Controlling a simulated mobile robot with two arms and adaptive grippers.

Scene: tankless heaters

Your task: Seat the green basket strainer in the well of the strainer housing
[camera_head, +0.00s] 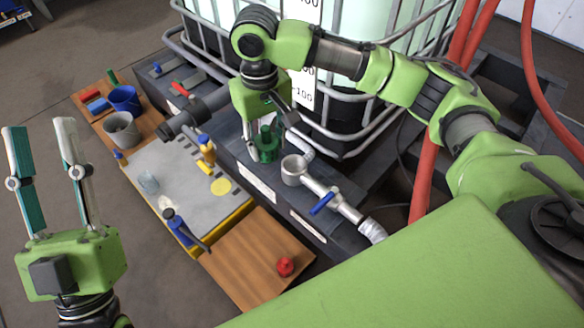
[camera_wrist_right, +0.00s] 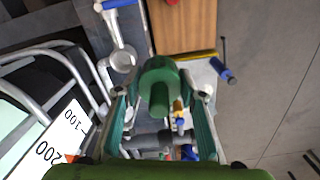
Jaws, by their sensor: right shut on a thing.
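The green basket strainer (camera_head: 265,146) hangs in my right gripper (camera_head: 270,122), shut on it. In the right wrist view the strainer (camera_wrist_right: 160,82) shows between the fingers (camera_wrist_right: 160,100). The strainer housing (camera_head: 294,170) is a grey open cup on a pipe with a blue valve handle. It sits just right of and nearer than the strainer, which is apart from it. The housing's open well (camera_wrist_right: 123,60) also shows in the right wrist view, left of the strainer. My left gripper (camera_head: 41,128) is open and empty at the far left, away from the housing.
A caged tank (camera_head: 345,110) stands close behind. Blue bucket (camera_head: 125,98) and grey bucket (camera_head: 121,130) stand left. A red part (camera_head: 285,266) lies on the front wooden board (camera_head: 245,265).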

